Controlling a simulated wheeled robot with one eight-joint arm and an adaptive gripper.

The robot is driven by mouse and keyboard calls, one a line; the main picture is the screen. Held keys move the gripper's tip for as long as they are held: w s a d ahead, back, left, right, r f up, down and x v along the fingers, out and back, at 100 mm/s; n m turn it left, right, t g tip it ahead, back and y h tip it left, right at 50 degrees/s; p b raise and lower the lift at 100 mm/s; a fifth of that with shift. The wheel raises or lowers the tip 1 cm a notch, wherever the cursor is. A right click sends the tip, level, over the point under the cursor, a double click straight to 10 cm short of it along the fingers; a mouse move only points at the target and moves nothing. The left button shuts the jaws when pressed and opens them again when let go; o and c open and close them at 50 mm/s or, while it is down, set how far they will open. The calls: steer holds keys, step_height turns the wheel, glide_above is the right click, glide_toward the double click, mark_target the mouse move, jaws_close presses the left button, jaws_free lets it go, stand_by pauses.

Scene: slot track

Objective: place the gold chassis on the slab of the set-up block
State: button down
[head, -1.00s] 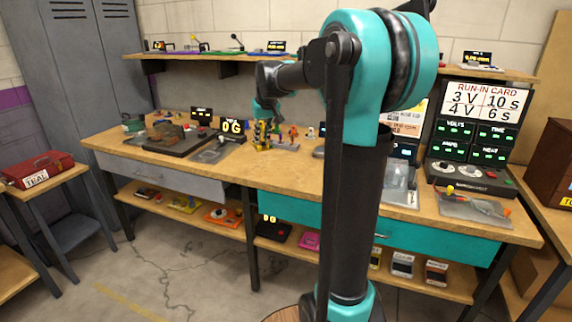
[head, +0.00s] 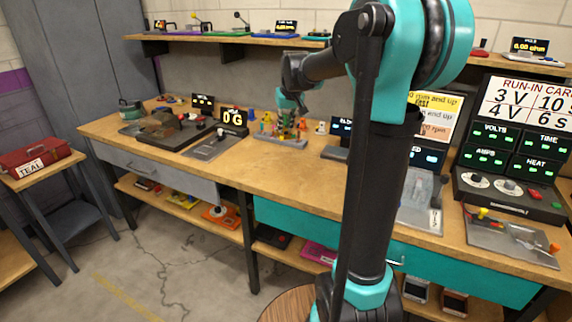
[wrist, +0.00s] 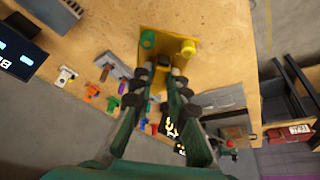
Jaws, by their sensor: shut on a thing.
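The gold chassis (wrist: 168,36) hangs in my gripper (wrist: 164,78), near the top of the wrist view. It is a yellow plate with a green cylinder and a yellow cylinder at its corners. The fingers are shut on its near middle part. In the head view my gripper (head: 288,108) points down over the grey set-up block (head: 280,141), and the chassis is small and partly hidden there. A grey piece, probably this block (wrist: 114,65), lies left of the chassis in the wrist view. I cannot tell whether chassis and slab touch.
Several small coloured figures stand behind the block, such as a white one (head: 321,128). A "0 G" display (head: 234,117) and a grey plate (head: 208,145) are to its left. Bare bench (head: 300,170) lies in front. My arm hides part of the right side.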

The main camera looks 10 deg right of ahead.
step_height(320, 180, down, 16)
steer(key=shift+r, duration=0.2)
steer(key=shift+f, duration=0.15)
steer(key=c, duration=1.5)
jaws_free()
